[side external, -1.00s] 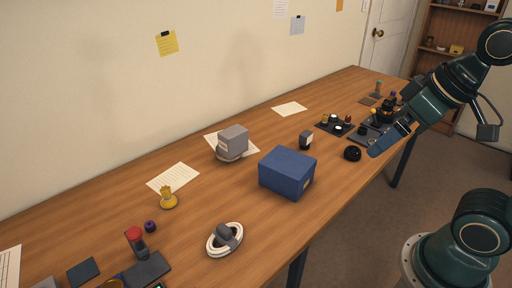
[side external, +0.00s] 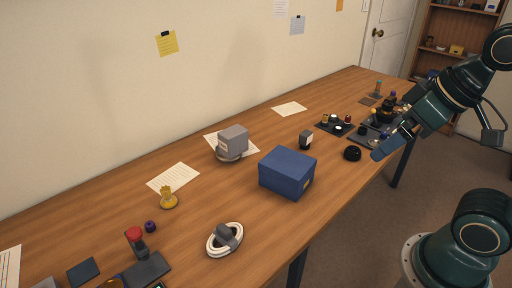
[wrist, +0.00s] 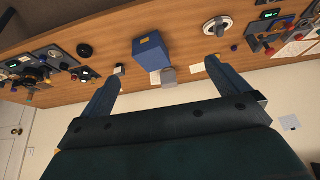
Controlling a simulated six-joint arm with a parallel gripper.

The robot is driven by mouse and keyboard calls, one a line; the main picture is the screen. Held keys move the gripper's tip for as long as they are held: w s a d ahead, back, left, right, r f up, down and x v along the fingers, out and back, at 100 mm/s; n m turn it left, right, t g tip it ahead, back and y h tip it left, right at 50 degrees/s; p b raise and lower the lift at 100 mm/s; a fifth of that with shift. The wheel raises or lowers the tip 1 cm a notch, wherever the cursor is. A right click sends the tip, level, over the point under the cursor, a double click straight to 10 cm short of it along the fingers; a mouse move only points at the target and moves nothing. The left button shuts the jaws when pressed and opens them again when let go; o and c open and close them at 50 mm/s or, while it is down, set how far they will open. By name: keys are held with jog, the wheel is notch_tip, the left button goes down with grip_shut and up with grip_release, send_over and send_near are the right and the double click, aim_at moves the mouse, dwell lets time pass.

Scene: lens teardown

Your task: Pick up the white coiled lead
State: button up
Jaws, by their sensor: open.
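The white coiled lead (side external: 212,247) lies flat on the table near the front edge, left of the blue box. A dark grey piece sits in the middle of the coil. The coil also shows near the top of the wrist view (wrist: 226,20). My gripper (side external: 377,154) is at the right end of the table, far from the coil, beyond the blue box. In the wrist view my gripper (wrist: 163,74) has its two fingers wide apart with nothing held between them.
A blue box (side external: 287,172) stands between the coil and my gripper. A grey block (side external: 233,139) sits on a pale round base behind it. A yellow piece (side external: 168,199) and a red-topped part (side external: 135,236) stand left of the coil. Bare wood surrounds the coil.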

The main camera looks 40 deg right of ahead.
jog(key=shift+c, duration=1.2)
jog(key=m+g+y, duration=0.5)
jog(key=m+g, duration=0.1)
jog(key=m, duration=1.1)
send_over(227, 226)
jog(key=d, duration=0.4)
notch_tip(227, 226, down, 18)
jog(key=shift+h, duration=0.3)
jog(key=x, duration=0.7)
jog(key=shift+w+f, duration=0.1)
jog(key=shift+f, duration=0.2)
jog(key=shift+a+f, duration=0.2)
jog(key=shift+f, duration=0.25)
